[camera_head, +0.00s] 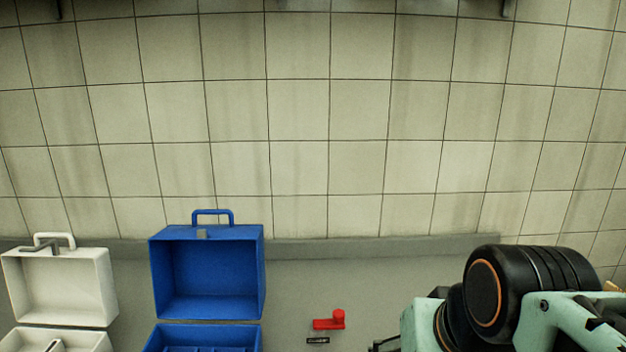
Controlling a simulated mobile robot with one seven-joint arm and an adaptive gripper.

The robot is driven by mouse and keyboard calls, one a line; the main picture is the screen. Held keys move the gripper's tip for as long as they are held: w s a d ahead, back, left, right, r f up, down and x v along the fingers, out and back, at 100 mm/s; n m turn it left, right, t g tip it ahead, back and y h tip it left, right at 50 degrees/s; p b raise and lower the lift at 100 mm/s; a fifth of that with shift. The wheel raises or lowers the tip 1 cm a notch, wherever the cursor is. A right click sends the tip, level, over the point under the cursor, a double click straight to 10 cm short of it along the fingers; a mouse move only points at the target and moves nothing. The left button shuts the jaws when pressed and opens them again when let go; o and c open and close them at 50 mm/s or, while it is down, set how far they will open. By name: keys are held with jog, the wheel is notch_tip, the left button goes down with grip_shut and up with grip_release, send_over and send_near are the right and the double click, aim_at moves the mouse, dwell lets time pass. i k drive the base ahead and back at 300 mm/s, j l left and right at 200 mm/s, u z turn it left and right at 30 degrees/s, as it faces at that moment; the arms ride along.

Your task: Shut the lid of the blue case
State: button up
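The blue case (202,339) stands at the lower left of the head view, its front cut off by the bottom edge. Its lid (207,275) is open and upright behind the base, with its hollow inside facing me. A blue handle and a grey latch are at the lid's top edge. My arm comes in at the lower right, well to the right of the case. My gripper (384,346) shows only as a small dark part at the bottom edge. Its fingers are mostly out of frame, and I cannot tell whether it is open.
A white case (55,341) with its lid open stands left of the blue case. A red object (330,321) and a small black piece (318,340) lie on the grey surface (350,275) between the blue case and my arm. A tiled wall (330,120) rises behind.

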aim_at(200, 272)
jog(key=k+j, duration=0.1)
jog(key=j, duration=0.85)
jog(key=i+j, duration=0.1)
jog(key=j, duration=0.35)
jog(key=i+j, duration=0.15)
jog(key=j, duration=0.3)
jog(key=i, duration=0.3)
jog(key=j+u, duration=0.05)
